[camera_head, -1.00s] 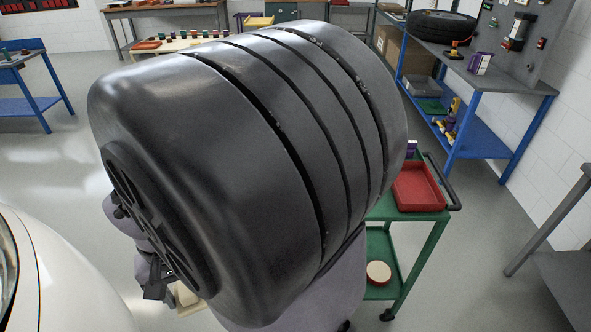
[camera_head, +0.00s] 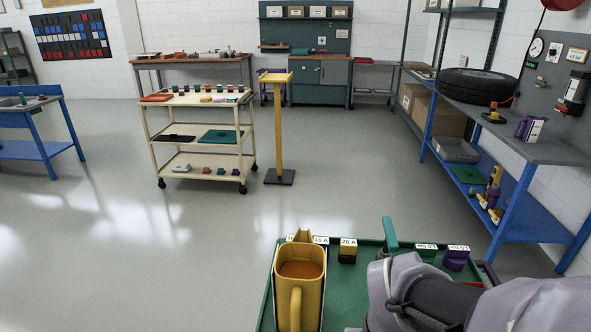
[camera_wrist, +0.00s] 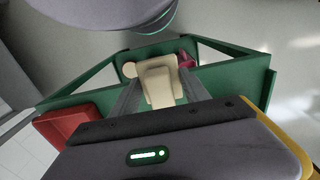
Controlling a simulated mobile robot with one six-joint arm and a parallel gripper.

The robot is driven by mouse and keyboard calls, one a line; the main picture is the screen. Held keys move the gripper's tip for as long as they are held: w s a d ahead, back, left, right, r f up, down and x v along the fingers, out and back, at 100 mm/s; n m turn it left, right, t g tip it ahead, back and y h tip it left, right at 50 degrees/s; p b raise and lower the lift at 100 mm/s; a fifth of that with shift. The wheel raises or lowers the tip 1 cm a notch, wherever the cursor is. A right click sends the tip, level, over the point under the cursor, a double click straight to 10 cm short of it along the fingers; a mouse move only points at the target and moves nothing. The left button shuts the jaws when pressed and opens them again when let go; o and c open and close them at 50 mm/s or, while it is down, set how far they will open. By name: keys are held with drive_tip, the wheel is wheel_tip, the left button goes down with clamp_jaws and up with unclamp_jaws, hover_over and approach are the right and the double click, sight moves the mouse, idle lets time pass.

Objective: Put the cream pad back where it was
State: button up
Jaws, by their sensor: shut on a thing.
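The cream pad (camera_wrist: 160,84) is in the wrist view, a pale block between the tips of my gripper (camera_wrist: 160,92). My gripper is shut on it, with one dark finger on each side. Green cart parts (camera_wrist: 75,95) lie around and beyond it; I cannot tell whether the pad touches anything below. In the head view my arm fills the lower right and hides part of the green cart (camera_head: 345,280). The gripper and the pad do not show there.
A yellow jug (camera_head: 297,290) and several labelled blocks stand on the green cart. A red tray (camera_wrist: 75,127) is at left in the wrist view. A cream trolley (camera_head: 200,148), a yellow stand (camera_head: 279,130) and a blue-framed bench (camera_head: 545,145) stand beyond. The middle floor is clear.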

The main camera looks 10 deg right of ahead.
drive_tip(key=p, duration=0.1)
drive_tip(key=w+r+p, duration=0.1)
drive_tip(key=p, duration=0.1)
drive_tip(key=shift+d+r, duration=0.2)
drive_tip(key=shift+d, duration=0.05)
drive_tip(key=p, duration=0.2)
drive_tip(key=w+p, duration=0.1)
drive_tip(key=p, duration=0.2)
drive_tip(key=shift+d+f, duration=0.1)
drive_tip(key=shift+d, duration=0.15)
drive_tip(key=shift+w+d+f+p, duration=0.2)
drive_tip(key=shift+w+d+p, duration=0.1)
drive_tip(key=shift+p, duration=0.3)
drive_tip(key=w+d+b, duration=0.1)
drive_tip(key=w, duration=0.2)
drive_tip(key=w+d+f+b, duration=0.1)
drive_tip(key=w+d, duration=0.1)
drive_tip(key=w+d+f+b, duration=0.1)
drive_tip(key=w+d, duration=0.1)
drive_tip(key=w, duration=0.1)
drive_tip(key=shift+w+d+f, duration=0.1)
drive_tip(key=shift+w+d, duration=0.1)
drive_tip(key=shift+w, duration=0.15)
drive_tip(key=shift+w+d+f+b, duration=0.1)
drive_tip(key=shift+f+b, duration=1.1)
drive_tip(key=shift+f, duration=0.65)
drive_tip(key=o, duration=1.6)
drive_tip(key=shift+r, duration=0.15)
